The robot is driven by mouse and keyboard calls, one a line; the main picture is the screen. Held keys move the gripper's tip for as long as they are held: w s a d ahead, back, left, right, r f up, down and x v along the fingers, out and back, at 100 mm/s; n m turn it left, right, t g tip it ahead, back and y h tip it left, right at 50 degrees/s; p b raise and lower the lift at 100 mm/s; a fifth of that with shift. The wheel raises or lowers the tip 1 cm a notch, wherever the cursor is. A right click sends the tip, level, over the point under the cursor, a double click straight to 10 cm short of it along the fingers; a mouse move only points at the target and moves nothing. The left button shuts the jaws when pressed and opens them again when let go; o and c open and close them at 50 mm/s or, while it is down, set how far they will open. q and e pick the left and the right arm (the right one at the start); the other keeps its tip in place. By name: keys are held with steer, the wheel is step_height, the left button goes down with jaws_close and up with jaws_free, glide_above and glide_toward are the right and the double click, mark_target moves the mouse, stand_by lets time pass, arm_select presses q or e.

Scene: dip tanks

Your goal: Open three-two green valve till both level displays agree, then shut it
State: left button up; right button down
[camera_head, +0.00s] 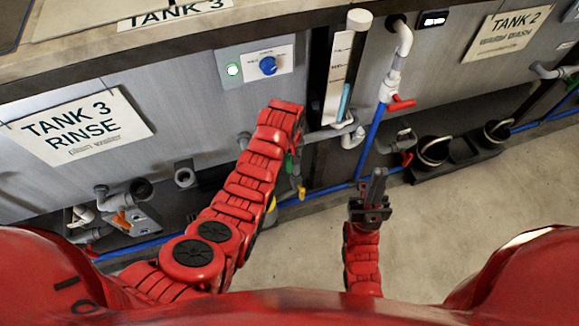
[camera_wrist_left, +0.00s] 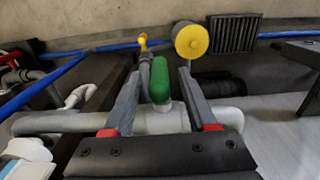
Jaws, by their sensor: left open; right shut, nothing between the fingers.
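A green valve handle (camera_wrist_left: 159,80) stands on a grey pipe (camera_wrist_left: 70,121) in the left wrist view. My left gripper (camera_wrist_left: 158,92) is open, with one finger on each side of the green handle; I cannot tell whether they touch it. In the head view only a bit of the green handle (camera_head: 289,166) shows beside my left arm, which hides that gripper. A level gauge (camera_head: 341,72) with a scale and a blue column low in it stands between the tanks. A small lit display (camera_head: 433,18) is at the upper right; its reading is too small. My right gripper (camera_head: 374,189) is shut and empty over the floor.
Tank 3 (camera_head: 120,157) is on the left, with a blue-knob panel (camera_head: 268,65). A red-handled valve (camera_head: 400,103) is on the white pipe right of the gauge. Blue pipes (camera_head: 335,187) run low along the tanks. The floor (camera_head: 470,220) is open.

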mark_target(290, 167)
arm_select(q)
steer(key=shift+f, duration=2.2)
jaws_close()
